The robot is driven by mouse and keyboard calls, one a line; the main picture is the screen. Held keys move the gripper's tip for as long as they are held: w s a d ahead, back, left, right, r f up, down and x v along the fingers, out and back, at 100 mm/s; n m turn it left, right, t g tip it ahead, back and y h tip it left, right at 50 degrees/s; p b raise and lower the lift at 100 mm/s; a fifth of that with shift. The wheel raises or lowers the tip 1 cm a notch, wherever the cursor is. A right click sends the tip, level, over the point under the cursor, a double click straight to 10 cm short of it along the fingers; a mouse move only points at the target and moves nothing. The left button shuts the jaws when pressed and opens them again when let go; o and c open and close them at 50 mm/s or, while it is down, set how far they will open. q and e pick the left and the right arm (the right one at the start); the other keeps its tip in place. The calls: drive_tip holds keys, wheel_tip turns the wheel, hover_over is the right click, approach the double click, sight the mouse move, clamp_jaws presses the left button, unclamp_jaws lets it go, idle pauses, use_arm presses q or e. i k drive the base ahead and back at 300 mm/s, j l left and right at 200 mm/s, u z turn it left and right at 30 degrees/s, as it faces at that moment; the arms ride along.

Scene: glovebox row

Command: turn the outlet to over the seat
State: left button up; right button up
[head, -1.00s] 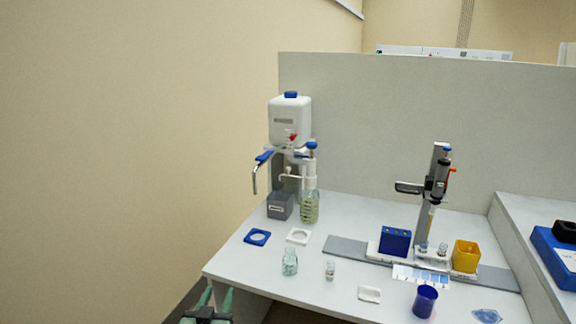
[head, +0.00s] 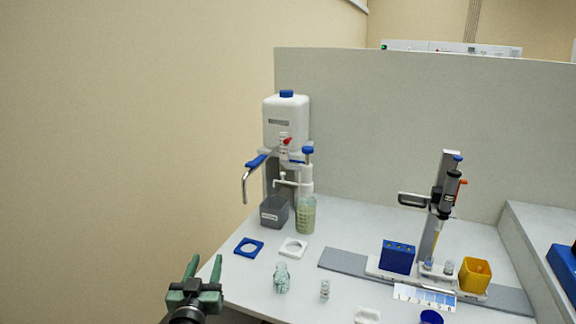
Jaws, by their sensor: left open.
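A white dispenser tank (head: 286,122) with a blue cap stands at the back left of the bench. A bent metal outlet (head: 245,186) with a blue lever (head: 257,160) points out to its left, its end hanging beyond the grey bin. Two flat square rings with round openings lie in front: a blue one (head: 238,250) and a white one (head: 283,252). I cannot tell which is the seat; the outlet's end is over neither. My left gripper (head: 204,265) is open and empty at the bench's front left edge, left of the blue ring. My right gripper is not in view.
A grey bin (head: 273,213) and a jar of greenish contents (head: 306,216) stand below the tank. A clear bottle (head: 281,278) and a small vial (head: 325,290) stand in front. A stand (head: 440,205), a blue rack (head: 397,257) and a yellow box (head: 474,275) are to the right.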

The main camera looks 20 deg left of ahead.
sight(283, 175)
drive_tip(key=i+l, duration=0.1)
drive_tip(key=i, duration=0.7)
drive_tip(key=i+l, duration=0.1)
drive_tip(key=i, duration=0.7)
